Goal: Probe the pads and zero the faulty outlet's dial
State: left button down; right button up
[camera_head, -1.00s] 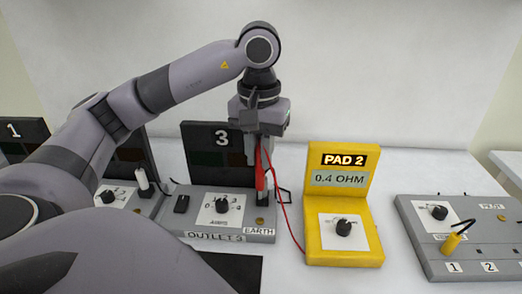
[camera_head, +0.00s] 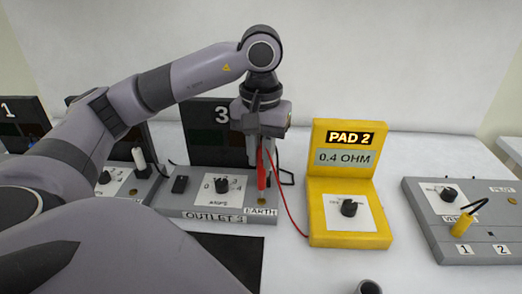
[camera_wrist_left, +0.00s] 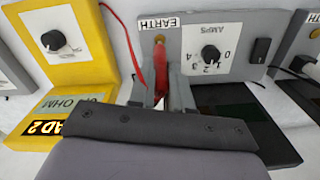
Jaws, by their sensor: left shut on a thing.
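My left gripper (camera_head: 264,165) is shut on a red probe (camera_head: 261,170), held upright over the front right of outlet 3 (camera_head: 185,213). In the left wrist view the probe (camera_wrist_left: 160,62) points at the brass pad (camera_wrist_left: 159,38) by the EARTH label; I cannot tell whether they touch. Outlet 3's black AMPS dial (camera_head: 222,186) also shows in the wrist view (camera_wrist_left: 211,53); its setting is too small to read. The yellow meter (camera_head: 320,226) shows PAD 2 and 0.4 OHM. A red lead runs from the probe to it. My right gripper is not in view.
A grey panel (camera_head: 425,225) at the right has a dial, a yellow plug (camera_head: 464,223) and sockets 1 and 2. Other outlets stand at the left, partly hidden by my arm. White table shows between meter and panel. A dark round object (camera_head: 369,287) is cut off at the bottom edge.

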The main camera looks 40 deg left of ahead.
pick_arm(q)
jog(key=shift+s+f+b, duration=0.1)
jog(key=shift+f+b, duration=0.55)
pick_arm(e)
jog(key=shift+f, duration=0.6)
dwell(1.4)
pick_arm(q)
jog(key=shift+r, duration=0.15)
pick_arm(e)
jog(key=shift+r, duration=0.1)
pick_arm(q)
jog(key=shift+r+p, duration=2.6)
jog(key=shift+r, duration=0.9)
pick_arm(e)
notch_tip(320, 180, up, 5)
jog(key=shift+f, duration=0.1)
